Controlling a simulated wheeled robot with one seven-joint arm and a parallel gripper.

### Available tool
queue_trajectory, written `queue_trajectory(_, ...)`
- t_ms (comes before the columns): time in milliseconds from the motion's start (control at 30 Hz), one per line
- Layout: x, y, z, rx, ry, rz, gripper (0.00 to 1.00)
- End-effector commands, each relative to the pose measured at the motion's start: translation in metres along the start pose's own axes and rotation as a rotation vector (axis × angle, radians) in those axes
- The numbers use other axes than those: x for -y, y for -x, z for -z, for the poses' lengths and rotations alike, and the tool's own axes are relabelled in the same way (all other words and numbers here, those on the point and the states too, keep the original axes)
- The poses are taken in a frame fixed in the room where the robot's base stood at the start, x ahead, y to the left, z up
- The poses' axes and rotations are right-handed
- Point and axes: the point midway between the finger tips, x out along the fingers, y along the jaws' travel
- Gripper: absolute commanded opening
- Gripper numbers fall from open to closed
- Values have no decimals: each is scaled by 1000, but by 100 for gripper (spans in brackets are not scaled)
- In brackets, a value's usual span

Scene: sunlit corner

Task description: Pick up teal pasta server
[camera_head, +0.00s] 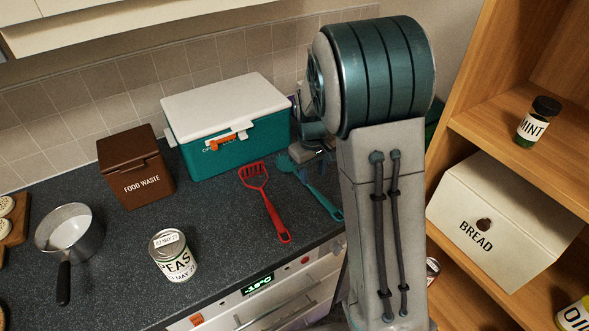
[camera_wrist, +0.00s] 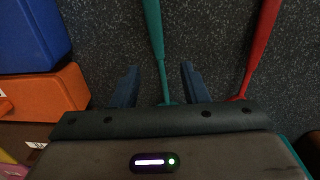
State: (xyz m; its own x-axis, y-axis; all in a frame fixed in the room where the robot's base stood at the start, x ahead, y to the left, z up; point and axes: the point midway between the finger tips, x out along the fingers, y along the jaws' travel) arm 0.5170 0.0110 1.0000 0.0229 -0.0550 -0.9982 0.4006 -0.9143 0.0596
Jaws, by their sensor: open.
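The teal pasta server (camera_head: 322,200) lies on the dark countertop, its head towards the cool box and its handle pointing to the front edge. In the wrist view its thin teal shaft (camera_wrist: 154,35) runs between the two blue fingers of my gripper (camera_wrist: 159,67). The fingers are open, with a gap on both sides of the shaft. The lower part of the server is hidden behind the gripper body. In the head view my arm hides much of the gripper, which is near the server's head.
A red slotted turner (camera_head: 268,205) lies just left of the server; its shaft (camera_wrist: 262,42) is right of the fingers in the wrist view. A teal cool box (camera_head: 240,150) and brown food waste bin (camera_head: 137,170) stand behind. A peas can (camera_head: 173,257) and saucepan (camera_head: 70,232) are left.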

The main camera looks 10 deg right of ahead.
Motion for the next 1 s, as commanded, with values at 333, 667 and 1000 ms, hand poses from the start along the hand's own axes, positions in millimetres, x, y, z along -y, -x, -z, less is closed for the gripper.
queue_trajectory(333,-3,-36,-10,6,-2,0,40)
queue_trajectory(667,-2,-57,-8,0,-1,-1,40)
queue_trajectory(1000,-2,-57,-8,-1,-1,-1,0)
